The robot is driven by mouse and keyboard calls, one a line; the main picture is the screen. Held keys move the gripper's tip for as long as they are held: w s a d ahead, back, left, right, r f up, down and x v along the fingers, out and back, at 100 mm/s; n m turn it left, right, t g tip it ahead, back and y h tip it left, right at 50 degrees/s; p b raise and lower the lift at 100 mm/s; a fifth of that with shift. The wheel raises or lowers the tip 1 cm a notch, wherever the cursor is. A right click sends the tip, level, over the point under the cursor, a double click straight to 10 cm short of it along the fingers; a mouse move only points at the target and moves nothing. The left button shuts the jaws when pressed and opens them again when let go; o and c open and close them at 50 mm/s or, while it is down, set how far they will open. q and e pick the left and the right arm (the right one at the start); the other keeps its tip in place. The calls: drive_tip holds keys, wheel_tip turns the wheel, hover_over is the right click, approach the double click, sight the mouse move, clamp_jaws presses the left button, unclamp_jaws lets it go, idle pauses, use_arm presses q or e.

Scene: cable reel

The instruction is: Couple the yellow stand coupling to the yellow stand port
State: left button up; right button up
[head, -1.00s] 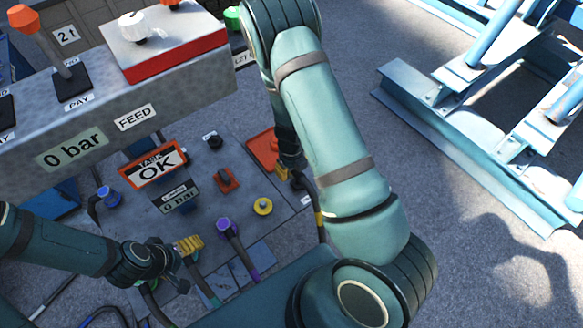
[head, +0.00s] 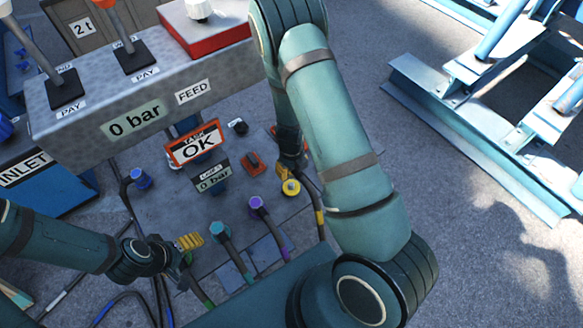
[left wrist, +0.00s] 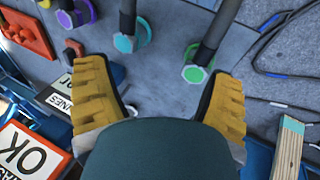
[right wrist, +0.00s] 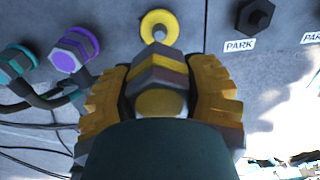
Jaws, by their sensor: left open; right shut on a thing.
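The yellow stand port (head: 291,187) is a yellow ring with a pale centre on the grey stand panel. It shows in the right wrist view (right wrist: 159,27) just beyond the coupling. My right gripper (head: 284,172) is shut on the yellow stand coupling (right wrist: 160,72), a grey hex body with a yellow band. In the right wrist view the coupling's far end points at the port and overlaps its lower edge; I cannot tell whether they touch. In the head view my arm partly hides the coupling. My left gripper (left wrist: 160,105) is open and empty, over the panel's lower left.
Purple (right wrist: 74,50) and teal (right wrist: 18,62) couplings with hoses sit left of the yellow port. A green one (left wrist: 195,74) shows in the left wrist view. A black PARK fitting (right wrist: 256,17) is on the right. The OK display (head: 196,143) stands above the panel.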

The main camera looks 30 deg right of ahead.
sight(292, 185)
drive_tip(key=shift+f+b, duration=1.2)
drive_tip(key=shift+f, duration=0.05)
wheel_tip(292, 185, down, 4)
drive_tip(key=b, duration=0.4)
drive_tip(key=shift+f, duration=0.25)
drive_tip(key=shift+f+b, duration=0.8)
drive_tip(key=shift+f, duration=0.15)
drive_tip(key=shift+p, duration=0.35)
drive_tip(key=shift+f+b, duration=0.35)
drive_tip(key=shift+f, duration=0.1)
drive_tip(key=o, duration=1.4)
drive_tip(key=shift+r, duration=0.15)
